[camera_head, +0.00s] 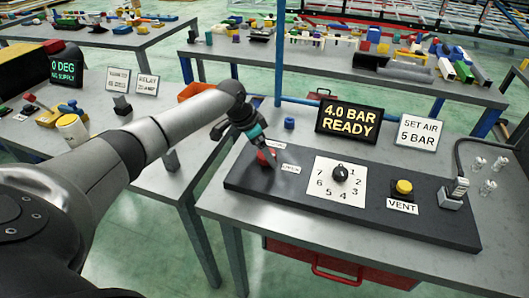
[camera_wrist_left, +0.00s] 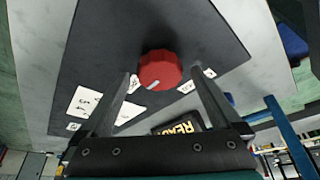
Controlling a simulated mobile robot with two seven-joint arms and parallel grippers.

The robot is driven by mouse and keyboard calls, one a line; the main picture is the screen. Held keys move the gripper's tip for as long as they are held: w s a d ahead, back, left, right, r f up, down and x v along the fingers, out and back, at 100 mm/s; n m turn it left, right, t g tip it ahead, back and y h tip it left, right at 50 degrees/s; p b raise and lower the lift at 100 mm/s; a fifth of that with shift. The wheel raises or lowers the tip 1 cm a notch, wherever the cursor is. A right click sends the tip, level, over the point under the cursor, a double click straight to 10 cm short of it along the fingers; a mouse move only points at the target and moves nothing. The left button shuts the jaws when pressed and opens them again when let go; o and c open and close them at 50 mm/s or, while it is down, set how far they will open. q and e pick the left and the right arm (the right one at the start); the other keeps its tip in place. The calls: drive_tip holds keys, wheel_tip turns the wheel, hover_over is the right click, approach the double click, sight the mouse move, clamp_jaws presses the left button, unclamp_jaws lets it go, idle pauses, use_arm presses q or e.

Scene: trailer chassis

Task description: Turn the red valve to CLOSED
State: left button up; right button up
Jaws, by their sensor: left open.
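The red valve (camera_head: 264,158) is a round knob at the left end of the dark panel (camera_head: 240,178). In the left wrist view the red valve (camera_wrist_left: 160,68) shows almost whole, with a white mark on its lower edge. White labels sit on both sides; in the head view one reads OPEN (camera_head: 291,169), and another behind the gripper is partly hidden. My left gripper (camera_head: 269,157) points down at the valve. In the wrist view its fingers (camera_wrist_left: 160,76) are apart, one on each side of the knob; contact cannot be told. My right gripper is not in view.
The panel also carries a numbered dial (camera_head: 340,174), a yellow VENT button (camera_head: 404,187) and a hose fitting (camera_head: 452,198). Behind stand a display reading 4.0 BAR READY (camera_head: 349,120) and a sign reading SET AIR 5 BAR (camera_head: 418,132). A blue post rises behind the panel.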

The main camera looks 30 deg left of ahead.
use_arm(q)
drive_tip(key=shift+w+d+f, duration=0.1)
drive_tip(key=shift+f, duration=0.15)
